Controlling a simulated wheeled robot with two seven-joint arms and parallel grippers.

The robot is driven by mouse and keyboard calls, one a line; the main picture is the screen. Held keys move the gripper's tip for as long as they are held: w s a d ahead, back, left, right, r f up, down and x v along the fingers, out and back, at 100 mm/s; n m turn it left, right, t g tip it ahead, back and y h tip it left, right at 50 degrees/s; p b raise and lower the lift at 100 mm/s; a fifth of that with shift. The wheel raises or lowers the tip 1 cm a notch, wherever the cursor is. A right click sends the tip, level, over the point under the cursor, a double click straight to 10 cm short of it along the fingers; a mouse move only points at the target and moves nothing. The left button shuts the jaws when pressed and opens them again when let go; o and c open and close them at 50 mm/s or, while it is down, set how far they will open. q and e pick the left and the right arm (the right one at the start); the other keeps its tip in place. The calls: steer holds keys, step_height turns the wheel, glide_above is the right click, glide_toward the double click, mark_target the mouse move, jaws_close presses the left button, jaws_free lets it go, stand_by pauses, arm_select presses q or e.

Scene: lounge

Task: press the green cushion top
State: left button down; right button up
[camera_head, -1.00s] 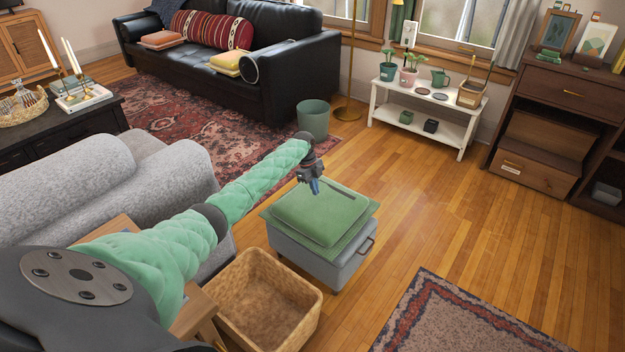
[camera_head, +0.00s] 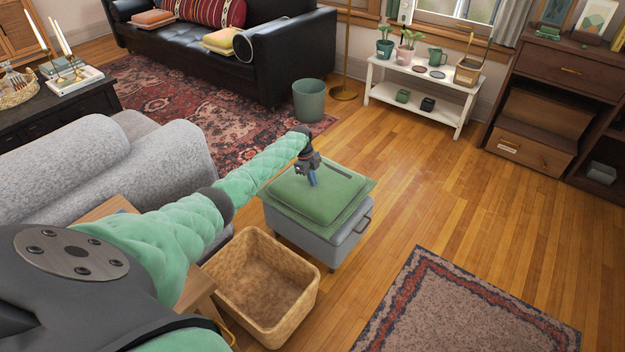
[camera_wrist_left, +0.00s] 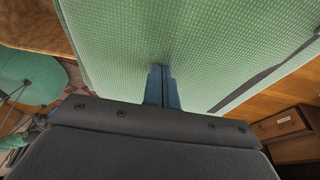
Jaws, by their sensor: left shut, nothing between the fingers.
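The green cushion (camera_head: 318,193) lies on a green cloth on top of the grey storage ottoman (camera_head: 310,235) in the head view. My left gripper (camera_head: 312,183) points down at the cushion's top, near its middle. Its blue fingers are shut with nothing between them. In the left wrist view the closed fingers (camera_wrist_left: 161,75) overlap the green cushion surface (camera_wrist_left: 190,40), and their tips appear to meet it. A dark strip lies along the cushion there. My right gripper is not in view.
A woven basket (camera_head: 262,290) stands in front of the ottoman. A grey armchair (camera_head: 150,165) is to the left under my arm. A green bin (camera_head: 308,100) and a white shelf table (camera_head: 420,98) stand behind. Open wood floor (camera_head: 450,200) lies to the right.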

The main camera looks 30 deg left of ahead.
arm_select(q)
step_height(320, 180, down, 3)
steer(key=shift+f+b, duration=0.2)
steer(key=shift+b, duration=0.95)
steer(key=shift+r, duration=0.1)
